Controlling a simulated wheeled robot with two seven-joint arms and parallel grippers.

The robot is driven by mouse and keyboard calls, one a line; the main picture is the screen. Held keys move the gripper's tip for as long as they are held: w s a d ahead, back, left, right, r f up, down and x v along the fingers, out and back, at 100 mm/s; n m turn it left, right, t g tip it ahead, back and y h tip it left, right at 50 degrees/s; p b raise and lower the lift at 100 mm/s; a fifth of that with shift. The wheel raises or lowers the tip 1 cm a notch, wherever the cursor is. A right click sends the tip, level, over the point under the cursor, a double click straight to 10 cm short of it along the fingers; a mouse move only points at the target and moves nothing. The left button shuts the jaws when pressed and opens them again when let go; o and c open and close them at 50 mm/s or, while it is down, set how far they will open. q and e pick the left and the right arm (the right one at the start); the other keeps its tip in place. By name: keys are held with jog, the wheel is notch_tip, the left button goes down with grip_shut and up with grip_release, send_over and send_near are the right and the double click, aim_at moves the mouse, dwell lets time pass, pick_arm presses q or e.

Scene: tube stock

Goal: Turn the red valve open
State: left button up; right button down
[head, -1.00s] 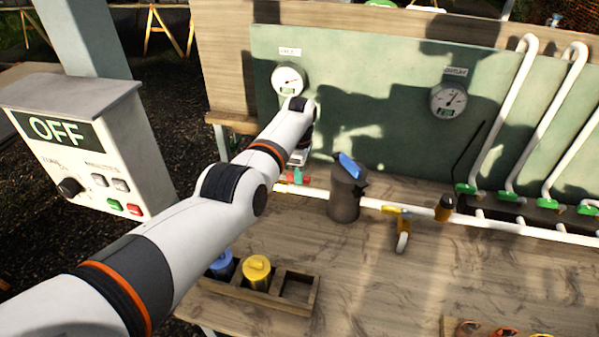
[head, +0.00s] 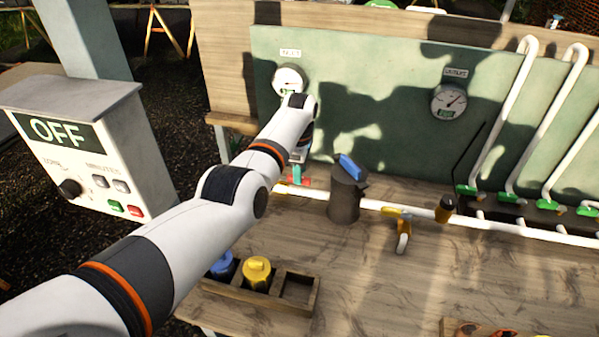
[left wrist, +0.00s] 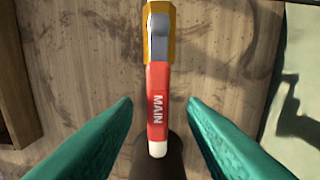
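The red valve handle (left wrist: 158,103) shows in the left wrist view, marked MAIN, with a white tip at the lower end. It joins a yellow valve body (left wrist: 158,15) by a grey metal piece at the top. My left gripper (left wrist: 158,115) is open, with one teal finger on each side of the handle and a visible gap on both sides. In the head view my left gripper (head: 297,174) is over the left end of the white pipe. Only a bit of the red handle (head: 306,181) shows there; my arm hides the rest. My right gripper is not in view.
A dark grey cylinder with a blue top (head: 345,200) stands right of the gripper on the pipe. A yellow valve (head: 403,220) is farther right. A wooden rack (head: 300,290) holds a blue and a yellow item. A control box (head: 90,145) reading OFF stands left.

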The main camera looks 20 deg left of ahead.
pick_arm(q)
notch_tip(320, 180, up, 11)
jog(key=b, duration=0.2)
jog(key=shift+f, duration=0.1)
